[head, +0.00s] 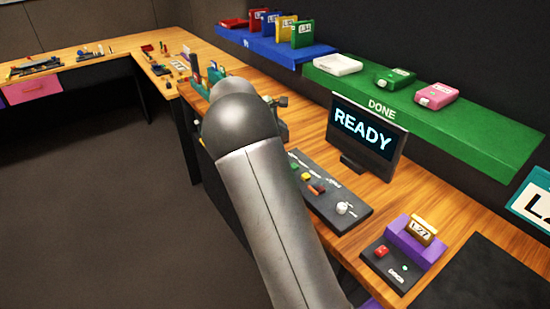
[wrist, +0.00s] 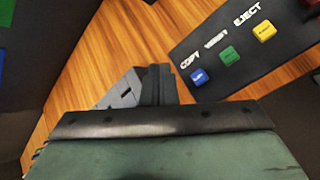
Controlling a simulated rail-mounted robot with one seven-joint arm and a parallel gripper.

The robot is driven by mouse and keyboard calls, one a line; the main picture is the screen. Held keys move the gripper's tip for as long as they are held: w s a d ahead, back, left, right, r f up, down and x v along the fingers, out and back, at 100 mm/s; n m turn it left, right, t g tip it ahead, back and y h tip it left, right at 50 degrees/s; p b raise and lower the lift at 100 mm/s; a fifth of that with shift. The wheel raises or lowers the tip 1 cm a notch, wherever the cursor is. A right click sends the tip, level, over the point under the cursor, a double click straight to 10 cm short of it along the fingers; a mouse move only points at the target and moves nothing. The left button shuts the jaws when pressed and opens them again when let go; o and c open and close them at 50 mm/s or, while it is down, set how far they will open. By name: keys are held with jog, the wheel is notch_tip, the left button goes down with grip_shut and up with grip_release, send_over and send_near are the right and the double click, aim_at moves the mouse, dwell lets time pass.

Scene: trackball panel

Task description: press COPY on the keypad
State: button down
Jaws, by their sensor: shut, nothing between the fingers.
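The dark keypad (wrist: 215,35) lies on the wooden desk in the wrist view. Its blue button (wrist: 200,76) sits by the COPY label (wrist: 190,60). The green button (wrist: 229,55) is by VERIFY and the yellow button (wrist: 264,30) by EJECT. My gripper (wrist: 155,72) is shut and empty. Its fingertips appear left of the blue button, apart from it in the picture; their height above the desk is unclear. In the head view the keypad panel (head: 345,190) is partly hidden by my arm, which also mostly hides my gripper. The blue button does not show there.
A monitor (head: 364,138) reading READY stands behind the panel. A white trackball (head: 343,208) sits at the panel's near end. A purple dock (head: 416,243) holding a labelled cartridge (head: 422,230) is at right. A green DONE shelf (head: 455,130) runs along the wall above.

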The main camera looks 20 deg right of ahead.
jog(key=shift+f, duration=0.15)
notch_tip(320, 180, down, 9)
jog(key=b, duration=0.6)
jog(key=shift+r, duration=0.2)
dwell(1.8)
jog(key=shift+f+b, duration=0.3)
jog(key=shift+f, duration=0.1)
jog(key=shift+f+b, duration=0.35)
jog(key=shift+f, duration=0.2)
dwell(0.6)
jog(key=shift+r, duration=0.1)
jog(key=shift+r+p, duration=0.75)
jog(key=shift+r, duration=0.15)
jog(key=shift+r, duration=0.1)
